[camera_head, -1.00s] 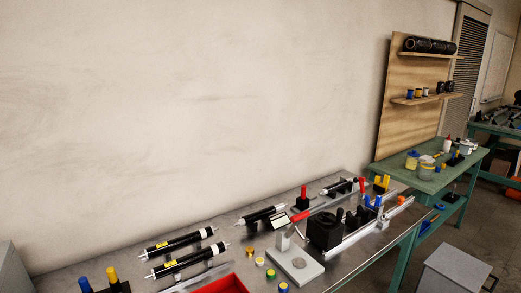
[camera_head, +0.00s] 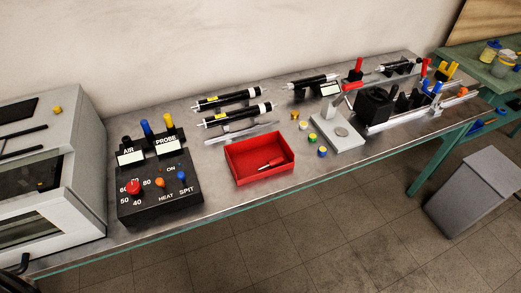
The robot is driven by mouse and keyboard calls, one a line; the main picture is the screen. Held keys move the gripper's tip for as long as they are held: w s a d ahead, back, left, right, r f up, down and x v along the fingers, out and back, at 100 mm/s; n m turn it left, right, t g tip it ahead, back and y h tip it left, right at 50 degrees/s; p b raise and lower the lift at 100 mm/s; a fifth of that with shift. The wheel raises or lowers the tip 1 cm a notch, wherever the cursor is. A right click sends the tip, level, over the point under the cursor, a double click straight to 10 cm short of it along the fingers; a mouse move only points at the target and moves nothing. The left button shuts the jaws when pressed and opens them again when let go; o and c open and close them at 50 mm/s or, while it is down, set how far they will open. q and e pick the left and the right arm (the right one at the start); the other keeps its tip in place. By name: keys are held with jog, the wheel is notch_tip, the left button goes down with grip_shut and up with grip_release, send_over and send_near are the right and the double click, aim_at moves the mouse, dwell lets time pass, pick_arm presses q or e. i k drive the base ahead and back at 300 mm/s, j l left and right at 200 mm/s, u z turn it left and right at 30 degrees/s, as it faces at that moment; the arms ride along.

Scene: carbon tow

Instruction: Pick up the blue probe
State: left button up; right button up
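A blue-handled probe (camera_head: 146,128) stands upright at the left of the bench, in a black holder (camera_head: 153,150) with white labels reading AIR and PROBE. A yellow-handled one (camera_head: 169,121) stands to its right and a black one (camera_head: 126,140) to its left. The lower part of the blue probe is hidden in or behind the holder. Neither of my grippers shows in the head view.
A black control box (camera_head: 160,198) stands in front of the holder. A grey oven-like cabinet (camera_head: 85,150) is close on the left. A red tray (camera_head: 260,175) holding a small red-handled tool lies to the right. Bare bench lies between box and tray.

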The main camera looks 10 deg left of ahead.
aim_at(144, 123)
jog(key=u, duration=1.3)
